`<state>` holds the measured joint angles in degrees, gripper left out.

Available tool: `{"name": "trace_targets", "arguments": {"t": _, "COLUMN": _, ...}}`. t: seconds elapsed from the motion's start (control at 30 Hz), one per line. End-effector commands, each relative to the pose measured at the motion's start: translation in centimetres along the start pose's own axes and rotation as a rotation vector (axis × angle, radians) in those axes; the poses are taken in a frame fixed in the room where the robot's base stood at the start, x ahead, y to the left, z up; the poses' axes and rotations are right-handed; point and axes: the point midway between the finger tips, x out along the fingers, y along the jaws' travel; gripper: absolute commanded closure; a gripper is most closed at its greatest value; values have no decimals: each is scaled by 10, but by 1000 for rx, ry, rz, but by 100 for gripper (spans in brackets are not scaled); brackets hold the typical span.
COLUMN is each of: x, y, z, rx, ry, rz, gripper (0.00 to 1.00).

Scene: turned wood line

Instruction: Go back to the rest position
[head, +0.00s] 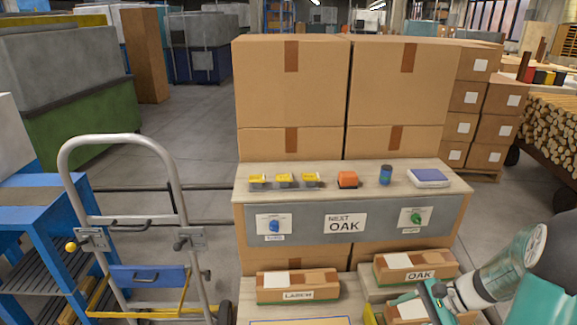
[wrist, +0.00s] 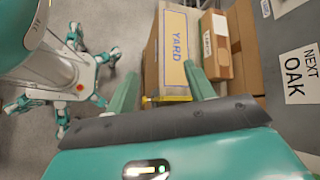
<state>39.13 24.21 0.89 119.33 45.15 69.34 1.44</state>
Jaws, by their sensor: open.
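My gripper (wrist: 162,70) is open in the wrist view, with its two teal fingers apart. In the head view my gripper (head: 432,298) is at the lower right, partly cut off by the frame edge, over the low bench front near the OAK box (head: 415,266). Its fingertips are hard to make out there.
A LARCH box (head: 298,286) lies on the lower bench. The upper shelf (head: 335,180) holds yellow-topped items, an orange item, a blue can and a blue-white box. A NEXT OAK sign (head: 345,223) hangs in front. A hand truck (head: 125,150) stands left; stacked cartons (head: 290,90) stand behind.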

Motion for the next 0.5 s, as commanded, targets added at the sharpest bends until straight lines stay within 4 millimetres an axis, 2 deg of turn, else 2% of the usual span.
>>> {"name": "trace_targets", "arguments": {"t": 0.03, "x": -2, "y": -7, "z": 19, "rx": -66, "ry": 30, "rz": 44, "gripper": 47}}
{"name": "trace_targets", "arguments": {"t": 0.1, "x": -4, "y": -11, "z": 41, "rx": -148, "ry": 69, "rz": 102, "gripper": 47}}
{"name": "trace_targets", "arguments": {"t": 0.5, "x": -19, "y": -17, "z": 154, "rx": -634, "ry": 320, "rz": 368, "gripper": 47}}
